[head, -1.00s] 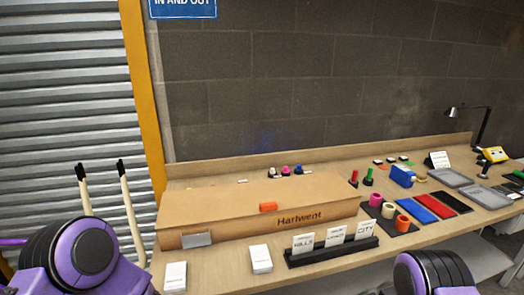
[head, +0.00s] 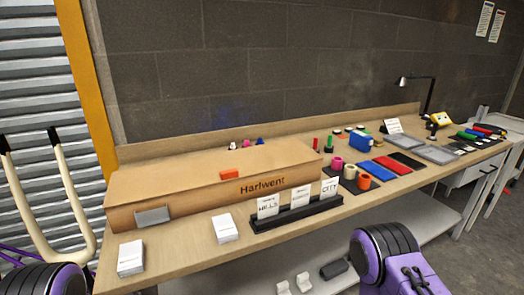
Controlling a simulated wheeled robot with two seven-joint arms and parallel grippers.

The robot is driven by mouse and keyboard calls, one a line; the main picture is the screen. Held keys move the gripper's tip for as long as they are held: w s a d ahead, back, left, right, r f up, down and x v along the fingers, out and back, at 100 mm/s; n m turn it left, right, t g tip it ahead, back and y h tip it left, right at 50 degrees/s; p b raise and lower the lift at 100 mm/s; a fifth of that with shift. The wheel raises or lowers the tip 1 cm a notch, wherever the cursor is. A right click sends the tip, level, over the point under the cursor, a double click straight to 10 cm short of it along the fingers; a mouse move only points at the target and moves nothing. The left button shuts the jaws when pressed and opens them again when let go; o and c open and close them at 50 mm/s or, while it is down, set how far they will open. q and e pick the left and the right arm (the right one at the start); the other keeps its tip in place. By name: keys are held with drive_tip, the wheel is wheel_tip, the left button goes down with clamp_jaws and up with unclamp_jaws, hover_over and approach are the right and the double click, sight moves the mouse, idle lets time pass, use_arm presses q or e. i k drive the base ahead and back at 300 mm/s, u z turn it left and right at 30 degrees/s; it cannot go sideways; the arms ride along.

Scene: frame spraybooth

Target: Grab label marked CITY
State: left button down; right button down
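The label marked CITY (head: 330,188) is a white card standing upright at the right end of a black rack (head: 296,218) on the bench's front edge. A label marked HILLS (head: 267,206) stands at the left end. A third white label (head: 300,197) stands between them, its print too small to read. Purple and black parts of my arms show at the lower left and lower right. Neither gripper can be made out in the head view, and nothing of mine touches the rack.
A long cardboard box marked Harlwent (head: 160,190) lies behind the rack. White card stacks (head: 225,229) (head: 131,258) lie left of it. Tape rolls (head: 364,181) stand to its right. Cream handles with black grips (head: 75,195) rise at far left. A grey shelf (head: 245,270) runs below.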

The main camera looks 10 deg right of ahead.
sight(329, 187)
drive_tip(key=z, duration=2.3)
drive_tip(key=i, duration=2.25)
drive_tip(key=u, duration=2.7)
